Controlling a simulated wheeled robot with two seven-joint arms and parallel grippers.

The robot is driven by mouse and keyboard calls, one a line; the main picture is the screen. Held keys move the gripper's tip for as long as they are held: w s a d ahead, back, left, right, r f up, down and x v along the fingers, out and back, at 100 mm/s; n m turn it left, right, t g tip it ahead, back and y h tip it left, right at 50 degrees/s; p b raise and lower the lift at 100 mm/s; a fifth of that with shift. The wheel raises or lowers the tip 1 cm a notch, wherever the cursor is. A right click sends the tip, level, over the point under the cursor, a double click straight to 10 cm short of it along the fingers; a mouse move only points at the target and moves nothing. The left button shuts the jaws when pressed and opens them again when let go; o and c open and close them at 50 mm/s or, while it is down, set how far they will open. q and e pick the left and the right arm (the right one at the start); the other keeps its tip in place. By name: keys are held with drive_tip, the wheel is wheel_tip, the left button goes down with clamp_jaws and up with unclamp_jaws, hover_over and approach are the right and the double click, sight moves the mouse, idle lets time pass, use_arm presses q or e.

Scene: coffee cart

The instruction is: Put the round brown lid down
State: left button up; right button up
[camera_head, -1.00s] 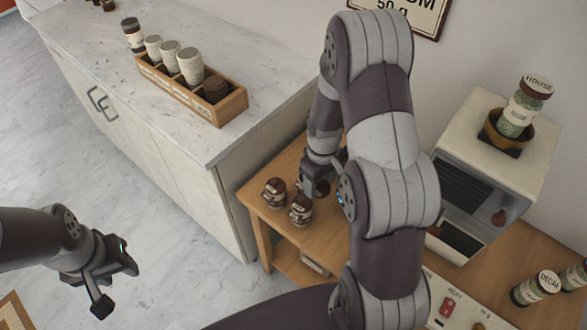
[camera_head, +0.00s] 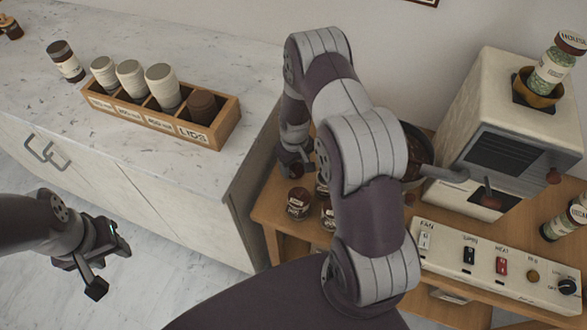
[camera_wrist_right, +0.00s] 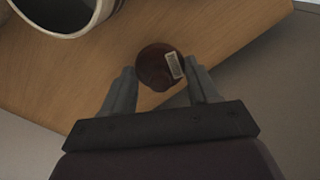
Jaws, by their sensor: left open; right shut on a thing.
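The round brown lid (camera_wrist_right: 158,65) is between the two fingers of my right gripper (camera_wrist_right: 163,88) in the right wrist view, with a pale label on it. That gripper is shut on it, over or at the wooden table; I cannot tell whether the lid touches the wood. In the head view my right gripper (camera_head: 294,165) is at the table's far left part, behind the small jars, and the lid is hard to make out. My left gripper (camera_head: 106,268) is open and empty, in front of the white counter.
Small brown-lidded jars (camera_head: 298,204) stand on the wooden table (camera_head: 270,205). A wooden rack (camera_head: 222,127) with cups and a LIDS compartment stands on the white counter (camera_head: 200,40). A white machine (camera_head: 520,110) and a switch panel (camera_head: 480,262) are at right.

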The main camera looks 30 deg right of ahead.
sight(294, 171)
drive_tip(key=f, duration=0.3)
drive_tip(key=shift+w+a, duration=0.2)
drive_tip(key=shift+s+d, duration=0.1)
drive_tip(key=shift+s, duration=0.1)
drive_tip(key=shift+f, duration=0.2)
drive_tip(key=o, duration=1)
drive_tip(key=shift+w, duration=0.1)
drive_tip(key=shift+o, duration=0.2)
drive_tip(key=shift+r, duration=0.1)
